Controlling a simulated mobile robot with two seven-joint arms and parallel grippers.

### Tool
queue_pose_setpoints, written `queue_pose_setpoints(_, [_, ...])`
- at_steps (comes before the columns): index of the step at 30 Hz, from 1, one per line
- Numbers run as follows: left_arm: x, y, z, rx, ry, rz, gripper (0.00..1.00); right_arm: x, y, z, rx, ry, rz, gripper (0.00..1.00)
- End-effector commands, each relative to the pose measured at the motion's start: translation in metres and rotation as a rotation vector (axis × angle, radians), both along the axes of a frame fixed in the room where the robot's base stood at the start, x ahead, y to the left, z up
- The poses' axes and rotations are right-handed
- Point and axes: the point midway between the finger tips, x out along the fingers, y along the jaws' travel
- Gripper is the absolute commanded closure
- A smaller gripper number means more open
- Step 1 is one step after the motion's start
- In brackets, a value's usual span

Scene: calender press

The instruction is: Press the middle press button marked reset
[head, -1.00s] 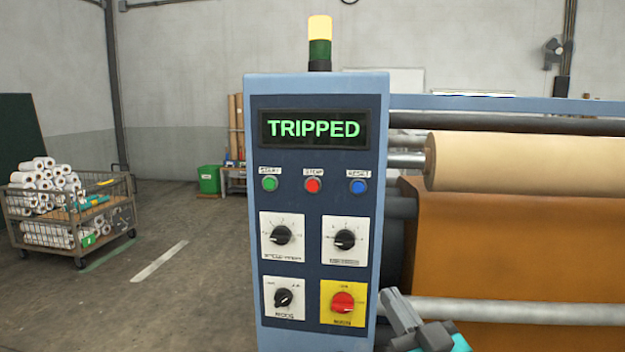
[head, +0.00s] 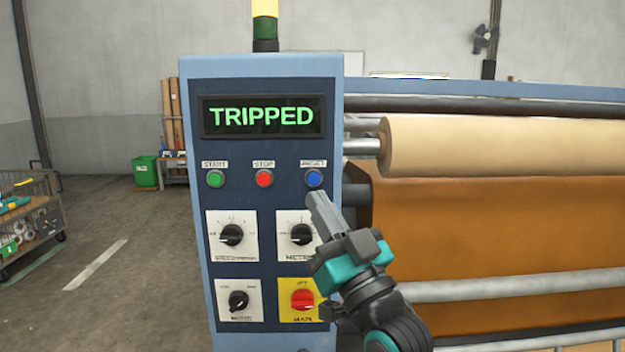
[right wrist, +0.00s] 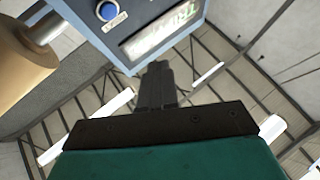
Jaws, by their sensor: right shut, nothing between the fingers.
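The blue button (head: 314,178) with the RESET label is the rightmost of the three on the blue control panel (head: 268,200); it also shows in the right wrist view (right wrist: 107,11). The red STOP button (head: 264,178) is the middle one, and the green START button (head: 215,178) is on the left. My right gripper (head: 318,200) is shut and empty, its tips just below the blue button in the head view. I cannot tell the gap to the panel. The closed fingers (right wrist: 156,85) also show in the right wrist view. My left gripper is not in view.
The display (head: 262,116) reads TRIPPED. Below the buttons are black dials (head: 232,234) and a red main switch (head: 302,299) on yellow. A large tan roll (head: 500,147) is right of the panel. A cart (head: 30,225) stands far left, with open floor between.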

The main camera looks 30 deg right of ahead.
Motion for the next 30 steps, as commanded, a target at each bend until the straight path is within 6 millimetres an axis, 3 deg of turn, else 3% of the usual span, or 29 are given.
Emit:
queue_pose_setpoints(15, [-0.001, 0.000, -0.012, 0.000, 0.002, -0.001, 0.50, 0.057, -0.035, 0.000, -0.002, 0.000, 0.000, 1.00])
queue_pose_setpoints(30, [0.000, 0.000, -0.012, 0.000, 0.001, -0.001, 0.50, 0.070, -0.043, 0.000, -0.001, 0.001, -0.001, 1.00])
